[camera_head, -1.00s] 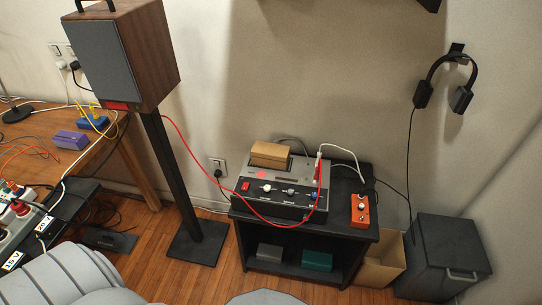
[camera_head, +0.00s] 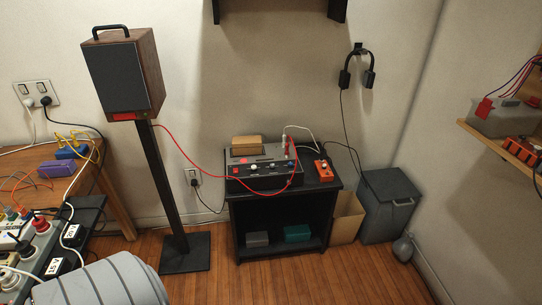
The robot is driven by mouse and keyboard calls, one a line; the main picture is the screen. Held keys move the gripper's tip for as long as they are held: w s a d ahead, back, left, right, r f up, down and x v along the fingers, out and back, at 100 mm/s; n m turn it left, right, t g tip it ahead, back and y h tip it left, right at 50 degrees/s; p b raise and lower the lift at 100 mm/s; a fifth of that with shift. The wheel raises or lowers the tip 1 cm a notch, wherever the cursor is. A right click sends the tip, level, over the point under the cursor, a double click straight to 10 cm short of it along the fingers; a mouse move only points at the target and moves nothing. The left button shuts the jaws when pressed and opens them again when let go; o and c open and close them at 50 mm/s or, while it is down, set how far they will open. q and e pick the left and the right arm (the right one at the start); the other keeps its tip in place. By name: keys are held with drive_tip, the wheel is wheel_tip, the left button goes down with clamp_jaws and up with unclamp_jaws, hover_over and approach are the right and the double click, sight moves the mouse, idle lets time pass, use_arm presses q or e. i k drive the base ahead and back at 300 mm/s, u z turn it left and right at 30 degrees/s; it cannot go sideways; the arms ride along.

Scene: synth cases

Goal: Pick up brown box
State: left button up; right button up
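A tan-brown box (camera_head: 247,144) sits on top of a grey device with knobs (camera_head: 266,171). The device stands on a low black cabinet (camera_head: 325,200) against the wall. An open cardboard-brown bin (camera_head: 348,217) stands on the floor at the cabinet's right side. Neither of my grippers is in view.
A speaker (camera_head: 118,75) on a black stand is left of the cabinet. A red cable hangs from it to the device. A wooden table (camera_head: 110,195) is at the left. A grey lidded bin (camera_head: 388,205) and a wall shelf (camera_head: 500,145) are at the right. Wooden floor in front is clear.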

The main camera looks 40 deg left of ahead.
sight(252, 145)
drive_tip(key=z, duration=0.25)
drive_tip(key=i, duration=1.7)
drive_tip(key=u, duration=0.85)
